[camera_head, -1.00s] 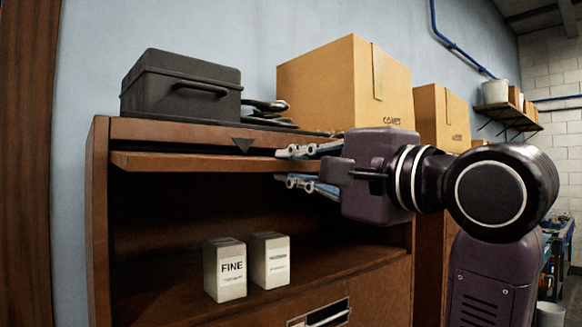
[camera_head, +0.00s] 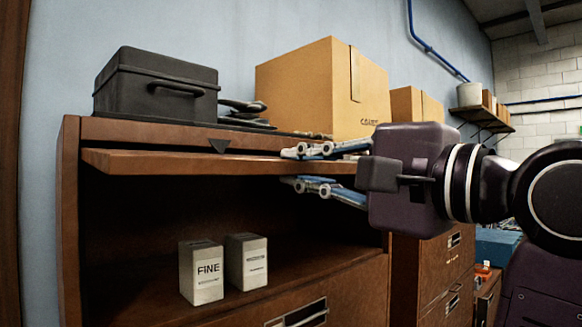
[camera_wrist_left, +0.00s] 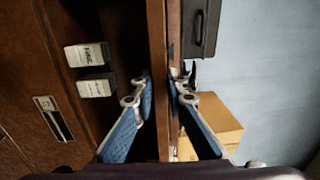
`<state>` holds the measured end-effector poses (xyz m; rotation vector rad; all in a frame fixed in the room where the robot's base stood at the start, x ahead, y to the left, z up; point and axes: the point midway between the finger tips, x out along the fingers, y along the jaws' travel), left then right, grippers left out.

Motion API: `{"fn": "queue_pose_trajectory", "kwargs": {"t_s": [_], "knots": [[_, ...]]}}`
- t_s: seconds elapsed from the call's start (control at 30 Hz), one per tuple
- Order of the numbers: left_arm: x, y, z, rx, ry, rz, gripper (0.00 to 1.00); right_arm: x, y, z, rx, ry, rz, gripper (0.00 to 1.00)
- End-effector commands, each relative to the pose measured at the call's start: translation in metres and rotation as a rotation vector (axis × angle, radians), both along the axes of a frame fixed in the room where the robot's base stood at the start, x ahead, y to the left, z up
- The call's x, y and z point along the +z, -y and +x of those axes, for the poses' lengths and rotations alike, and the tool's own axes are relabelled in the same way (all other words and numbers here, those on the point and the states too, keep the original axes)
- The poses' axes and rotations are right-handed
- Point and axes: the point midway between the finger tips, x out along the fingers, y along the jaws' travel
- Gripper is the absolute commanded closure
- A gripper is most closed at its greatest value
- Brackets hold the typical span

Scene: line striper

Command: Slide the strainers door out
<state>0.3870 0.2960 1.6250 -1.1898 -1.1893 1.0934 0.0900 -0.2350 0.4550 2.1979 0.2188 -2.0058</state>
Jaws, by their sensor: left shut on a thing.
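The strainers door (camera_head: 180,163) is a brown wooden panel at the top of the cabinet opening. It lies about level and sticks out in front of the cabinet. My left gripper (camera_head: 298,168) is shut on its front edge near the right end, one finger above and one below. In the left wrist view the gripper (camera_wrist_left: 160,78) has its blue fingers on both sides of the door edge (camera_wrist_left: 157,30). A white box marked FINE (camera_head: 201,272) and a second white box (camera_head: 246,261) stand on the shelf below. My right gripper is not in view.
A black case (camera_head: 157,85) and a cardboard box (camera_head: 310,88) stand on the cabinet top. A drawer front with a dark handle (camera_head: 300,314) lies below the shelf. More cabinets (camera_head: 420,265) stand to the right.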

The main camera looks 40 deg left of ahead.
Motion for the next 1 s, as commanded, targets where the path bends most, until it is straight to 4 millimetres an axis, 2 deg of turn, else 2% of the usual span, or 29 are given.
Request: {"fn": "queue_pose_trajectory", "kwargs": {"t_s": [0.43, 1.0], "knots": [[0.001, 0.006, 0.000, -0.002, 0.000, 0.002, 1.00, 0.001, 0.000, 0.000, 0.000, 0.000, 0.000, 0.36], [0.001, 0.046, -0.004, 0.000, 0.000, 0.002, 1.00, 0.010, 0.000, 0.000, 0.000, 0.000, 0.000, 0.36]]}}
